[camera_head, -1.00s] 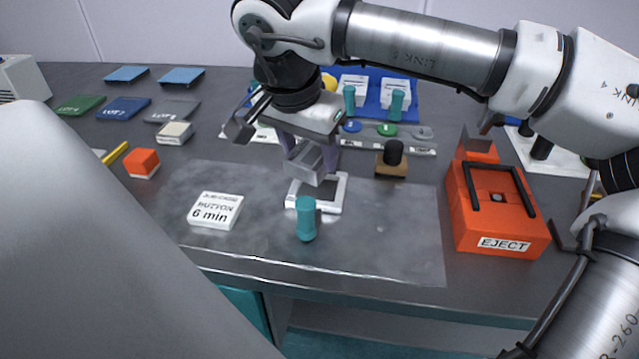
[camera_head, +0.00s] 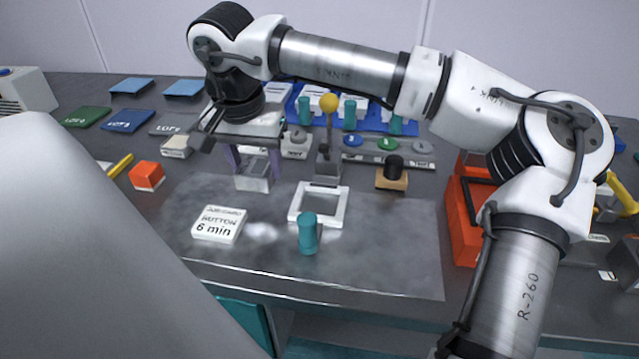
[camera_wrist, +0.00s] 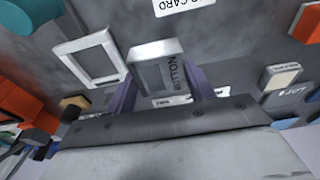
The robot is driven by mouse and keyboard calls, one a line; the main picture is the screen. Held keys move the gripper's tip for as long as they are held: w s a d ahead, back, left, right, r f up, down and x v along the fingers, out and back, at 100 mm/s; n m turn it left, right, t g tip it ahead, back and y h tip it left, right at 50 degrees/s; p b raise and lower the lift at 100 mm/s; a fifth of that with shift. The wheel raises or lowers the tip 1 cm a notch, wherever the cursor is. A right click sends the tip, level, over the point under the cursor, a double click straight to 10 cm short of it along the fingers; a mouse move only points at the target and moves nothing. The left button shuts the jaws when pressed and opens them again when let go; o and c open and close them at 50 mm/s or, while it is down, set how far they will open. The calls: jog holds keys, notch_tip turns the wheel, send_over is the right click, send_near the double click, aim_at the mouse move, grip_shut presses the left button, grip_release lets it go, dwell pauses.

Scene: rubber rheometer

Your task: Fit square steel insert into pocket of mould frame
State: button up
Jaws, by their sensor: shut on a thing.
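The square steel insert (camera_head: 252,178) is a shiny block held between the fingers of my gripper (camera_head: 252,162). It hangs above the mat, left of the mould frame. It also shows in the wrist view (camera_wrist: 158,68), with mirrored card lettering on its face. The mould frame (camera_head: 298,202) is a pale square ring flat on the mat, with an empty pocket. It also shows in the wrist view (camera_wrist: 82,44), left of the insert and apart from it. My gripper (camera_wrist: 161,88) is shut on the insert; the exact finger contact is partly hidden.
A teal cylinder (camera_head: 308,238) stands close in front of the frame. A white "6 min" card block (camera_head: 218,224) lies left of it. A lever with a yellow knob (camera_head: 329,103) stands behind the frame. A dark-knobbed wooden piece (camera_head: 392,178) is right. An orange box (camera_head: 462,225) stands further right.

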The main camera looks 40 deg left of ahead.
jog(key=w+d, duration=0.1)
jog(key=d, duration=0.1)
jog(key=w+d, duration=0.2)
jog(key=d, duration=0.1)
jog(key=w+d, duration=0.2)
jog(key=d, duration=0.1)
jog(key=shift+w+d+p, duration=0.1)
jog(key=shift+d+p, duration=0.15)
jog(key=shift+p, duration=0.15)
jog(key=shift+w+d+f, duration=0.1)
jog(key=shift+d+f, duration=0.05)
jog(key=shift+f, duration=0.75)
jog(key=shift+w+d+f, duration=0.1)
jog(key=shift+f, duration=0.75)
